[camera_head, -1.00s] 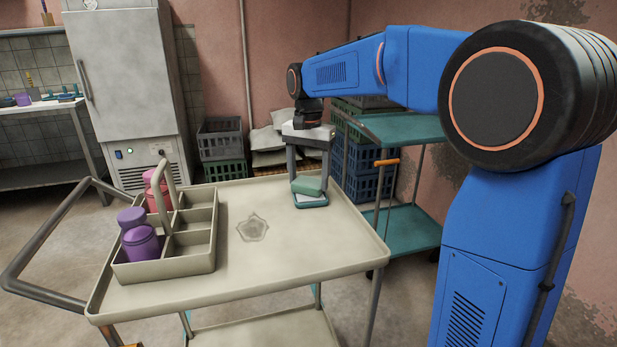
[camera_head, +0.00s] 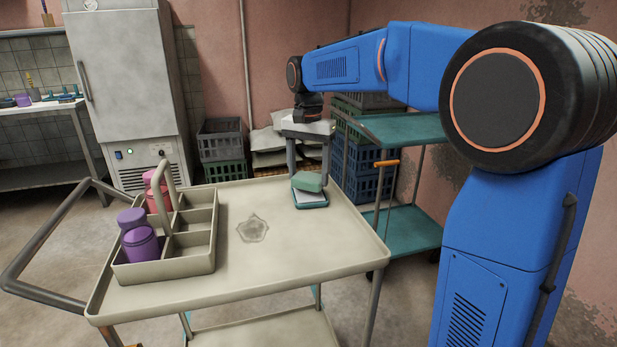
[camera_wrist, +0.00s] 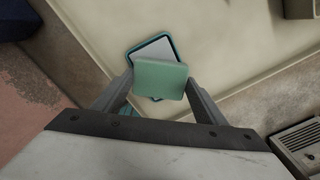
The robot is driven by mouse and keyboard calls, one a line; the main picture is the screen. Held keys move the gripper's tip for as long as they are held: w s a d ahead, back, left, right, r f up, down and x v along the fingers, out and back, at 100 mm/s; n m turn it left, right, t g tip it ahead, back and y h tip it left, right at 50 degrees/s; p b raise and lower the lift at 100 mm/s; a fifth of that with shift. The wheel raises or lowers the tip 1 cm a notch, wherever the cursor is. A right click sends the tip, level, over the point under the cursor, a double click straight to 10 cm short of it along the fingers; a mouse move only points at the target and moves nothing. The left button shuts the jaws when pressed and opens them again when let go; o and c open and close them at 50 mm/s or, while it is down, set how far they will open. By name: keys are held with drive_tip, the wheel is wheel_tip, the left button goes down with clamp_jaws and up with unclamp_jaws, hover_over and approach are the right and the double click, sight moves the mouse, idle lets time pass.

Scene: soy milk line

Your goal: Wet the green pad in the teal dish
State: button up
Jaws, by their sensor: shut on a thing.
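The green pad (camera_head: 308,182) is a pale green block. My gripper (camera_head: 308,178) points down and is shut on it, with a finger at each side, as the wrist view also shows for the pad (camera_wrist: 160,79). The teal dish (camera_head: 312,203) is small and shallow with a pale inside, and sits near the far right edge of the cart top. The pad is above the dish, slightly tilted, and seems a little clear of it. In the wrist view the pad covers the near part of the dish (camera_wrist: 133,52). I cannot make out any water.
The cart top (camera_head: 290,250) is mostly clear, with a faint wet-looking mark (camera_head: 252,228) in the middle. A caddy (camera_head: 190,258) with purple and pink bottles stands at its left. A teal cart (camera_head: 405,128) and stacked crates (camera_head: 222,150) stand behind.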

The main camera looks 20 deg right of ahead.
sight(309, 177)
drive_tip(key=shift+r, duration=2.6)
